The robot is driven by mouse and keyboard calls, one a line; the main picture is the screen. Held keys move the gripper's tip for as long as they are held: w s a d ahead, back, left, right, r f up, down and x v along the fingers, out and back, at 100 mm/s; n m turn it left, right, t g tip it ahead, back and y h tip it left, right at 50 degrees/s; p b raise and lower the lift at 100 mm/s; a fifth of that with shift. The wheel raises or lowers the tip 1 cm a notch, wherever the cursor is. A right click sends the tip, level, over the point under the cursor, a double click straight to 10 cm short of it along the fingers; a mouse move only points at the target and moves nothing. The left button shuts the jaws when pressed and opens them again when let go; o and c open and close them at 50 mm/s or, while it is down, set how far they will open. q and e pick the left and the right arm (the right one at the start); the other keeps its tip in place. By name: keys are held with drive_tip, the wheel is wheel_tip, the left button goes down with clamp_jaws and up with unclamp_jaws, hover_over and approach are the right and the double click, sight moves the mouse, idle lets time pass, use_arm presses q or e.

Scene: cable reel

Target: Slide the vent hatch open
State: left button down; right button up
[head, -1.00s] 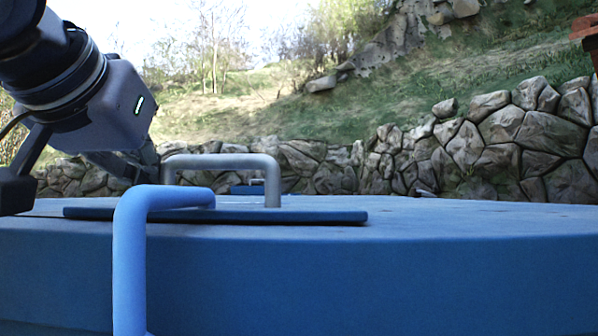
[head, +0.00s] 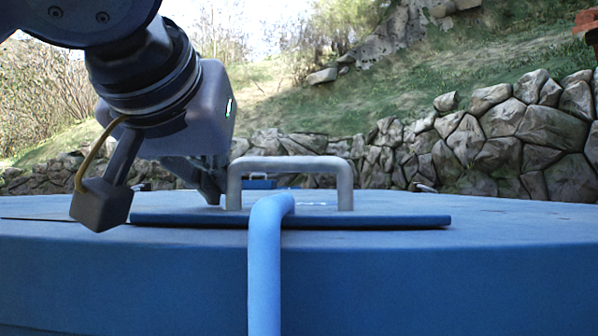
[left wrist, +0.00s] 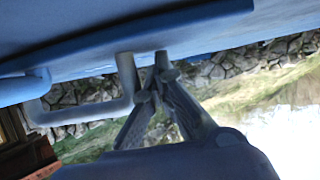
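The vent hatch is a flat blue plate (head: 400,220) lying on the blue top (head: 520,222), with a grey bar handle (head: 300,163) standing on it. My left gripper (head: 213,197) points down just outside the handle's left post. In the left wrist view the picture is turned over: the plate (left wrist: 190,25) is above and the handle (left wrist: 85,112) hangs below. There my left gripper (left wrist: 155,75) has its fingertips drawn together beside the post, with nothing seen between them. I cannot tell if they touch the post. My right gripper is out of view.
A light-blue bent bar (head: 264,265) rises in front of the hatch and overlaps its front edge. A thin dark line (head: 60,219) runs on the top left of the plate. The top right of the plate is clear. A stone wall (head: 500,150) stands behind.

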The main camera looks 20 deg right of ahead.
sight(288, 166)
use_arm(q)
drive_tip(key=shift+s+d+p, duration=0.4)
drive_tip(key=shift+s+d, duration=0.05)
drive_tip(key=shift+d, duration=0.75)
drive_tip(key=shift+s+d+p, duration=0.35)
drive_tip(key=shift+s+d, duration=0.1)
drive_tip(key=shift+d, duration=0.8)
drive_tip(key=shift+s+d+p, duration=0.4)
drive_tip(key=shift+s+d, duration=0.05)
drive_tip(key=shift+d, duration=0.75)
drive_tip(key=shift+w+a+r+p, duration=0.15)
drive_tip(key=shift+a+r+p, duration=0.1)
drive_tip(key=shift+r+p, duration=0.2)
drive_tip(key=shift+w+a+r+p, duration=0.1)
drive_tip(key=shift+a+r+p, duration=0.2)
drive_tip(key=shift+r, duration=0.25)
drive_tip(key=shift+w+a+r+p, duration=0.15)
drive_tip(key=shift+a+r+p, duration=0.3)
drive_tip(key=shift+r, duration=0.1)
drive_tip(key=shift+s, duration=0.45)
drive_tip(key=s+a+r, duration=0.2)
drive_tip(key=s+a, duration=0.2)
drive_tip(key=s, duration=0.6)
drive_tip(key=shift+s, duration=0.3)
drive_tip(key=shift+w, duration=0.15)
